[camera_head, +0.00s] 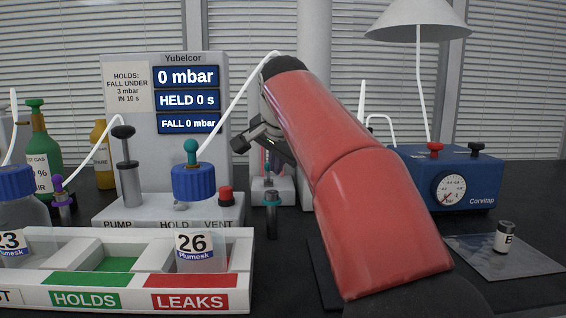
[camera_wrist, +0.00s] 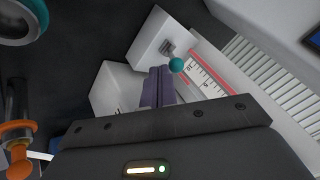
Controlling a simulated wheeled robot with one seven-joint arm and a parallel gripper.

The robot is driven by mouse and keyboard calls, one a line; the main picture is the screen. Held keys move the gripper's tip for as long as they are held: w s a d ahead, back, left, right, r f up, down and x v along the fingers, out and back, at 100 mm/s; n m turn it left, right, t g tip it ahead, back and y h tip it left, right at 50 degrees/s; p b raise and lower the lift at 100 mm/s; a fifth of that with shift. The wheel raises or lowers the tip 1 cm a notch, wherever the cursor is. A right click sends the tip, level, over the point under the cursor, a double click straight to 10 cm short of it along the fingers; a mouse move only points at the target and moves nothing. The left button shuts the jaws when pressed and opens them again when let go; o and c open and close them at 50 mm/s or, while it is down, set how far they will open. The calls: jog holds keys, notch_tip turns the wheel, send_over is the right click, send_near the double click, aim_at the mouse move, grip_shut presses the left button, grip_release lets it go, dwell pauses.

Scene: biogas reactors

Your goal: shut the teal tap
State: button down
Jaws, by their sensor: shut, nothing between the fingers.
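In the wrist view a small teal ball (camera_wrist: 176,64) sits on a short metal stem on a white block, beside a ruled scale with red edges. My gripper (camera_wrist: 158,72) is shut and empty, its fingertips just beside this ball; I cannot tell whether they touch. In the head view my gripper (camera_head: 258,138) hangs in front of a small white stand (camera_head: 285,190) behind the bench items, and its fingertips are hard to make out. Another teal fitting (camera_head: 191,148) stands upright on the blue cap of the bottle labelled 26 (camera_head: 193,183), with a white tube joined to it.
The Yubelcor unit (camera_head: 160,75) reads 0 mbar. A white rack (camera_head: 90,296) with HOLDS and LEAKS bays stands front left. A small teal-topped cylinder (camera_head: 272,200) is below my gripper. A blue Corvitap box (camera_head: 470,190) and a grey mat (camera_head: 520,262) are right.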

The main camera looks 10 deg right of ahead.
jog(key=shift+r, duration=0.1)
dwell(0.3)
jog(key=shift+w+r+p, duration=0.1)
jog(key=shift+w+p, duration=0.1)
jog(key=shift+p, duration=0.25)
jog(key=shift+w+d+r+p, duration=0.1)
jog(key=shift+w+r+p, duration=0.1)
jog(key=shift+p, duration=0.15)
jog(key=shift+w+d+r+p, duration=0.25)
jog(key=shift+w+p, duration=0.3)
jog(key=shift+w, duration=0.5)
jog(key=shift+w+d+r+p, duration=0.2)
jog(key=shift+w+p, duration=0.3)
jog(key=shift+w, duration=0.55)
jog(key=shift+w+d+r+p, duration=0.25)
jog(key=shift+w+p, duration=0.3)
jog(key=shift+w, duration=0.5)
jog(key=shift+r, duration=0.1)
jog(key=shift+r, duration=0.7)
